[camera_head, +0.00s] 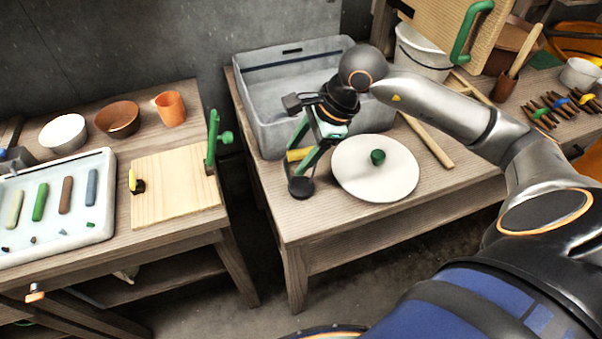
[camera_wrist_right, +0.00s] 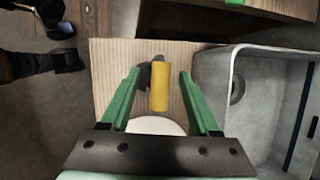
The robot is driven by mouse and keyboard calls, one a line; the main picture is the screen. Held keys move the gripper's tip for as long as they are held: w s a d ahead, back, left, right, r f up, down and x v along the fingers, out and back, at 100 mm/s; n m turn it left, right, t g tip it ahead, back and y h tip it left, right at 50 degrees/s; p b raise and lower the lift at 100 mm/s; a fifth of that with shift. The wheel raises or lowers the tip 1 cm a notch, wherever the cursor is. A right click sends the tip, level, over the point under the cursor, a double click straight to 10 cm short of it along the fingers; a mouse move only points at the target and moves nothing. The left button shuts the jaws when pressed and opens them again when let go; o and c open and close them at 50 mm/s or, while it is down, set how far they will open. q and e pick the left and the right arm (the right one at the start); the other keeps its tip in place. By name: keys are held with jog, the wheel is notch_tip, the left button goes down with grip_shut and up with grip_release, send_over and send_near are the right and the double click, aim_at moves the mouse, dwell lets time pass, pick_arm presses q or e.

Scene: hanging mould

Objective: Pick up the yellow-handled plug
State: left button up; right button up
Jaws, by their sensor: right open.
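The yellow-handled plug (camera_head: 298,155) lies near the left end of the middle bench, in front of the grey basin. In the right wrist view its yellow handle (camera_wrist_right: 159,88) is between the two green fingers, with a dark piece at its left side. My right gripper (camera_head: 303,160) points down over the plug. In the wrist view the right gripper (camera_wrist_right: 160,74) is open, with a gap on both sides of the handle. In the head view the gripper hides part of the plug. My left gripper is not recognisable in either view.
The grey basin (camera_head: 252,112) stands behind the plug. A white round lid (camera_head: 352,180) with a green knob lies just right of it. The bench's left edge is close; a gap separates it from the left table (camera_head: 190,231), which holds a tray (camera_head: 97,227) and a board (camera_head: 165,195).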

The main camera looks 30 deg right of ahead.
jog(key=shift+w+a+f, duration=0.1)
jog(key=shift+f, duration=0.2)
jog(key=shift+c, duration=0.4)
grip_shut()
dwell(0.8)
